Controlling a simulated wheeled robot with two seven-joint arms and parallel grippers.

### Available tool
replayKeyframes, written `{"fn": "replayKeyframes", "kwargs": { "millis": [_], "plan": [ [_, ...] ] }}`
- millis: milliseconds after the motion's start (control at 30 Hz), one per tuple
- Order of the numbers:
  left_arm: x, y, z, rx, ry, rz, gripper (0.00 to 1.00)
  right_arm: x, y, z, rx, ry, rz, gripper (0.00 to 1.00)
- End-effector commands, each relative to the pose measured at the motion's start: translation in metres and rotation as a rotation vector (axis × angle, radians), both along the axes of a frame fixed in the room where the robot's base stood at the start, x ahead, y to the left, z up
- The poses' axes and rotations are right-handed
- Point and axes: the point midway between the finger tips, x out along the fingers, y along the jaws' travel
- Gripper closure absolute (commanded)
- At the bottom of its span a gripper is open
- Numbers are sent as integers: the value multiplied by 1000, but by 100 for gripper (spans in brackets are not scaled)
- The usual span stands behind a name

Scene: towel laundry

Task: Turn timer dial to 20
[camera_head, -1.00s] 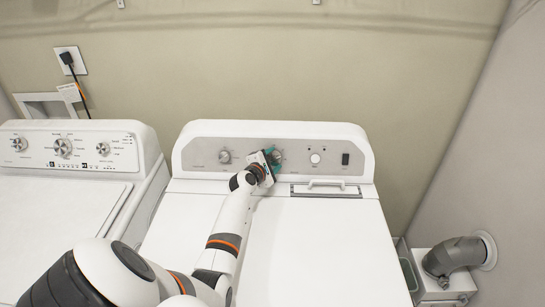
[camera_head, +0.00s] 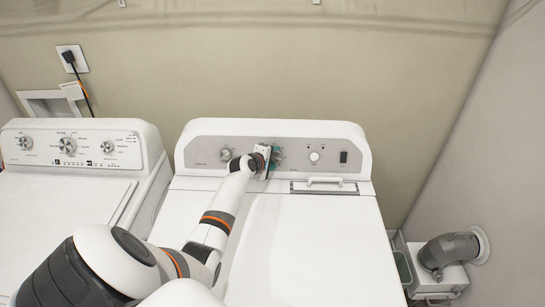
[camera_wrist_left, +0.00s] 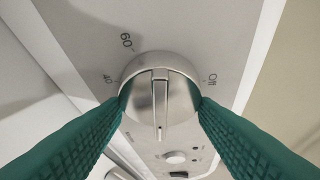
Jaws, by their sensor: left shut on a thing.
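The timer dial (camera_wrist_left: 160,92) is a round silver knob with a raised bar across its face. My left gripper (camera_wrist_left: 161,108), with green ribbed fingers, is shut on the dial, one finger on each side. In the head view the left gripper (camera_head: 275,156) is at the dryer's control panel (camera_head: 205,152) and mostly covers the dial. My right gripper is out of view.
Another knob (camera_head: 226,155) sits left of the gripper on the panel. A small round button (camera_head: 314,156) and a dark switch (camera_head: 344,157) are to the right. The dryer top (camera_head: 310,240) is clear. A washer (camera_head: 60,210) stands at left.

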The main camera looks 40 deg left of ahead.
Motion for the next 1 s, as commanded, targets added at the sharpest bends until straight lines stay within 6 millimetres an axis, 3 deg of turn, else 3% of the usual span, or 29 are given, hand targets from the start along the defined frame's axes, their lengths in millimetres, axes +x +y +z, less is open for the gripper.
{"fn": "replayKeyframes", "kwargs": {
  "millis": [367,400,500,833,1000],
  "plan": [
    [0,1,2,5,-2,1,69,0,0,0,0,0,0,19],
    [0,1,2,5,-2,1,40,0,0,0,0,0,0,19],
    [0,1,1,4,-1,1,25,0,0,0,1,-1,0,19],
    [-1,0,1,3,1,0,25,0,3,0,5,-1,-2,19],
    [-13,-2,7,2,-1,-1,25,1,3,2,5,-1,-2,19]
  ]
}}
